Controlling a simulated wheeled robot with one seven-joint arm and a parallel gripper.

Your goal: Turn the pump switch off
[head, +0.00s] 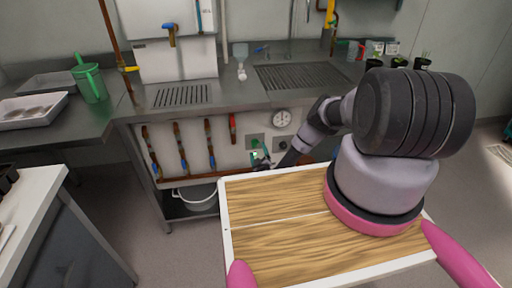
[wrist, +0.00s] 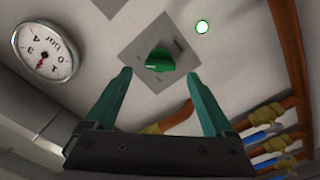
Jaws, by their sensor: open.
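The green pump switch knob (wrist: 159,60) sits on a square grey plate (wrist: 138,29) on the pale panel in the wrist view. Its ridge lies nearly sideways, with a pale mark at its left end. My gripper (wrist: 159,75) is open, its two teal fingers apart with the knob appearing between their tips. I see no finger touching the knob; the remaining depth is hard to tell. In the head view my gripper (head: 262,156) is at the panel under the sink counter, and it largely hides the knob. A small lit green-white lamp (wrist: 203,27) is near the plate.
A round dial gauge (wrist: 45,50) is left of the plate in the wrist view. Copper pipes with coloured valves (head: 182,147) run along the panel. A wooden-topped tray (head: 275,220) is in front of me.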

